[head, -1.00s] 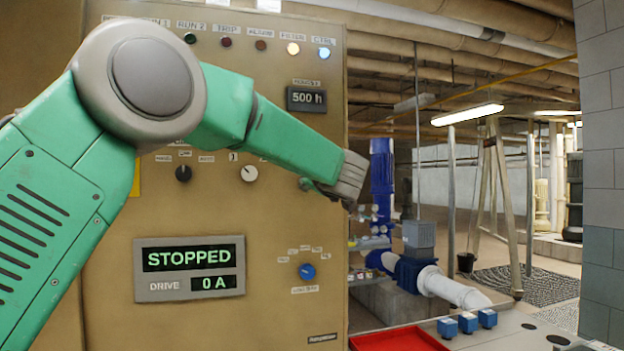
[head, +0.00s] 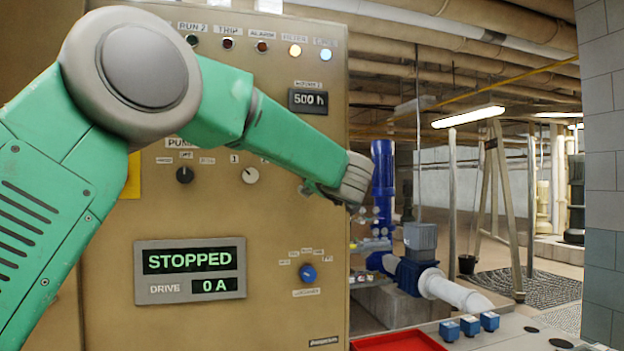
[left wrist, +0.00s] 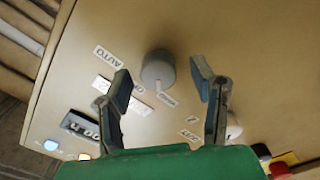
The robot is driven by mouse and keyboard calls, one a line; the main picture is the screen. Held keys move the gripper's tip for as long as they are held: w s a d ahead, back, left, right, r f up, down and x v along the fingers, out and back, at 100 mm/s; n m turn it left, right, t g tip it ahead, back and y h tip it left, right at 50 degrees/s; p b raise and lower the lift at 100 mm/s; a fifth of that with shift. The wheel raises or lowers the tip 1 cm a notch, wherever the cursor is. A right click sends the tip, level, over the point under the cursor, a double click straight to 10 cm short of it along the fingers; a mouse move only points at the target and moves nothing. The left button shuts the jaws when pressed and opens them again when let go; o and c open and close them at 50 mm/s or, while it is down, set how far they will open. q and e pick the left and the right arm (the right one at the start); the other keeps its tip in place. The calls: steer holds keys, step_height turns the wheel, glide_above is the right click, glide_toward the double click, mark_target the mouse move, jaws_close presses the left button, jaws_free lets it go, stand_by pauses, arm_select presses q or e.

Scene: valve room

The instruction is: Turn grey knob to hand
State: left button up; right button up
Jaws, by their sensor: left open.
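The grey knob (left wrist: 157,70) shows in the left wrist view on the beige panel, between and beyond my left gripper's two fingers. The gripper (left wrist: 161,70) is open, with one finger to each side of the knob; I see no clear contact. An AUTO label (left wrist: 104,54) lies to the knob's upper left, and smaller labels lie below it, too blurred to read surely. In the head view my left arm reaches across the cabinet (head: 210,320) to its right edge, and hides the grey knob. My right gripper is not in view.
A white knob (head: 250,175), a black knob (head: 185,174) and a blue knob (head: 307,273) sit on the same cabinet. Its display (head: 190,270) reads STOPPED, 0 A. A red tray (head: 400,341) and small blue blocks (head: 469,325) lie at lower right.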

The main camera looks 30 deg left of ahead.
arm_select(q)
steer(key=v, duration=1)
steer(key=shift+d, duration=0.25)
steer(key=shift+s+a+r, duration=0.1)
steer(key=shift+a+r, duration=0.05)
